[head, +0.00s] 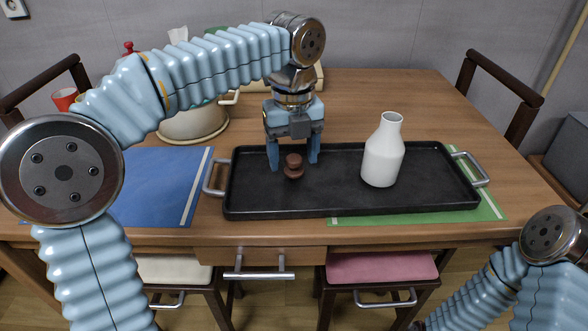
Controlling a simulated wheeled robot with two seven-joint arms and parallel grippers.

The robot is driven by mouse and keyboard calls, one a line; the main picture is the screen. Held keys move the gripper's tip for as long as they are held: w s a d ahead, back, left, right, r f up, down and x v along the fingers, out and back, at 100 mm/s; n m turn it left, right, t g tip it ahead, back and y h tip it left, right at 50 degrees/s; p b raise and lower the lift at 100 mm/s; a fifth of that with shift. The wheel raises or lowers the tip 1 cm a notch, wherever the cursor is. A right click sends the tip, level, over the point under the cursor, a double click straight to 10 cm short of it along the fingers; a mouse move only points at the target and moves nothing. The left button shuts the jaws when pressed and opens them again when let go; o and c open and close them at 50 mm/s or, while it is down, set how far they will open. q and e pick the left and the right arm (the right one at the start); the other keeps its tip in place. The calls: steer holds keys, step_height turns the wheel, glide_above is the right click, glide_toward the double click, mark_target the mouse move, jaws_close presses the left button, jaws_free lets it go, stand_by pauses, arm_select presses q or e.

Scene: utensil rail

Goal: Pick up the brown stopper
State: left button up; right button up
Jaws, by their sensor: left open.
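The brown stopper (293,167) stands on the black tray (330,196), left of the white bottle. It is small and dark brown, with a rounded top. My left gripper (293,160) points down over it, open, with one blue finger on each side of the stopper. Whether the fingers touch it cannot be told. My right arm shows at the lower right; its gripper is out of view.
A white bottle (383,152) stands on the tray. A cream pot (190,124) stands behind my left arm. The table's right back is clear.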

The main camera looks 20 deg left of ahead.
arm_select(q)
steer(key=shift+f, duration=0.85)
steer(key=c, duration=1.1)
